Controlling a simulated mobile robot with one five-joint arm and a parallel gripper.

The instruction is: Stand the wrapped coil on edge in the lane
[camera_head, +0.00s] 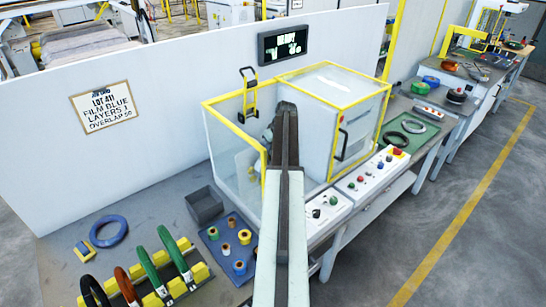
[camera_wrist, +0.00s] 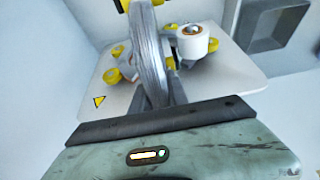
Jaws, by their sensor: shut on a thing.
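A grey, shiny coil (camera_wrist: 148,55) stands edge-on in the wrist view, its upper part cut off by the frame. My gripper (camera_wrist: 168,92) is shut on its near rim; the fingers are partly hidden by the coil and the gripper body. The coil is among the yellow rollers of the wrapping machine (camera_wrist: 90,95). In the head view my arm reaches into the machine's yellow-framed guard (camera_head: 238,150) and hides the coil. A rack with yellow dividers (camera_head: 201,272) at bottom left holds green, orange and black coils on edge. Which lane is free is unclear.
A white film roll (camera_wrist: 192,40) sits right of the coil. A blue coil (camera_head: 108,231) lies flat on the bench behind the rack. A grey bin (camera_head: 204,205) and a blue tray of rolls (camera_head: 222,240) stand nearby. A control panel (camera_head: 370,178) is right of my arm.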

